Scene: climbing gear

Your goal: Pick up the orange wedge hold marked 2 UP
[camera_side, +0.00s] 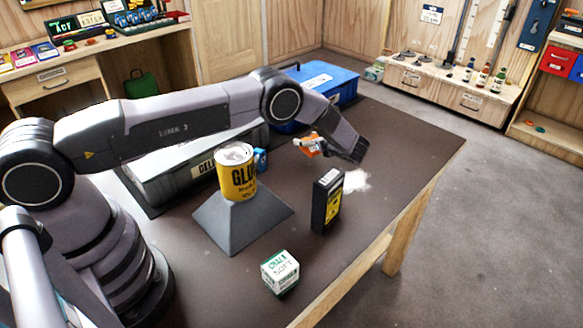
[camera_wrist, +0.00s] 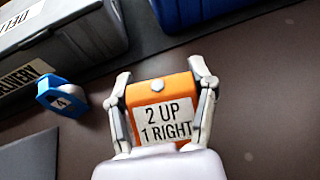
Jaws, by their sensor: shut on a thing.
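The orange wedge hold (camera_wrist: 152,92) sits between the two fingers of my gripper (camera_wrist: 160,76) in the wrist view, a finger against each side. Its white label reads "2 UP 1 RIGHT", and a pale bolt head shows above the label. In the side view the orange hold (camera_side: 311,149) shows below the end of my arm, partly hidden by my gripper (camera_side: 304,143). I cannot tell whether it touches the table or hangs just above it.
A small blue block marked 4 (camera_wrist: 62,97) lies left of the hold, near a grey case (camera_wrist: 70,32). A blue box (camera_side: 318,88) stands behind. A yellow tin (camera_side: 236,178) on a grey pyramid, a black box (camera_side: 326,203) and a chalk box (camera_side: 280,272) stand nearer.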

